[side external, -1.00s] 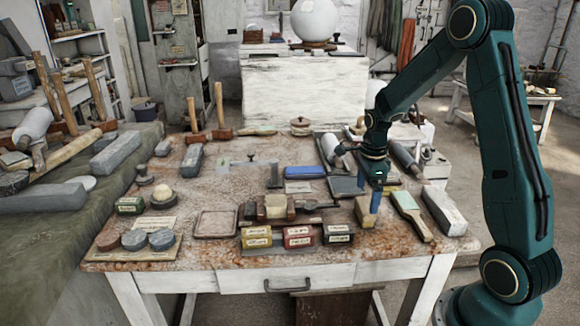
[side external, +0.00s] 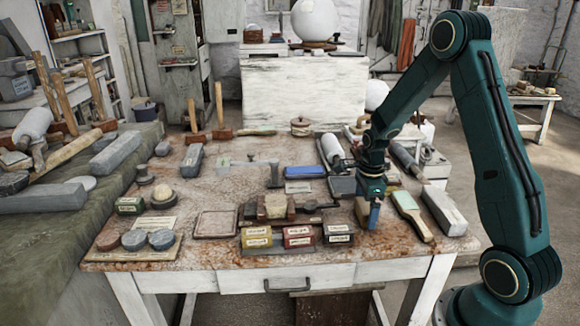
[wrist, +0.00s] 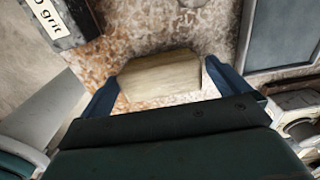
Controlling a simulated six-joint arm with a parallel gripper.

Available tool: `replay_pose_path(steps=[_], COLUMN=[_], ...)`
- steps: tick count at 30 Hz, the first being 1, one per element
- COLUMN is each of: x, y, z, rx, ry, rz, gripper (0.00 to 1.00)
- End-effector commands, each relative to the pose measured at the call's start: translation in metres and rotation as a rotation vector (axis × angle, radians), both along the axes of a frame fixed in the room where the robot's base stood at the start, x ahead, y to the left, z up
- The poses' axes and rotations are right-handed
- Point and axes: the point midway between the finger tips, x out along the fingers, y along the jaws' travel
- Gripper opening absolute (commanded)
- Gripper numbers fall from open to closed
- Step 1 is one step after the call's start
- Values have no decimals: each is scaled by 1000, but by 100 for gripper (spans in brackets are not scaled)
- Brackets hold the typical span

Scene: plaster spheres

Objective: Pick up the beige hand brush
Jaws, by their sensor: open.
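The beige hand brush (wrist: 160,77) looks like a wood-grained block in the wrist view. It lies between the two blue fingers of my gripper (wrist: 161,84), one at each end of it. In the side view the gripper (side external: 368,214) is low over the worktable and hides most of the brush; a beige part of it (side external: 359,209) shows left of the fingers. The gripper is open. I cannot tell whether either finger touches the brush.
A green-faced paddle (side external: 408,202) and a long grey block (side external: 444,211) lie close on the right. Labelled boxes (side external: 298,237) stand to the left. A dark grey slab (side external: 342,187) lies just behind. The worktable's front edge (side external: 400,252) is near.

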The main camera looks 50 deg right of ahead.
Motion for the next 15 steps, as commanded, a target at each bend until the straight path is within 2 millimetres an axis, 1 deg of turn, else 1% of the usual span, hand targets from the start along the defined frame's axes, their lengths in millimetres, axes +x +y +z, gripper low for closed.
replay_pose_path(steps=[1, 2, 6, 8, 15], x=[0, 0, 0, 0, 0], y=[0, 0, 0, 0, 0], z=[0, 0, 0, 0, 0], rx=[0, 0, 0, 0, -1], ry=[0, 0, 0, 0, -1], rz=[0, 0, 0, 0, 0], gripper=[100, 96, 69, 58, 58])
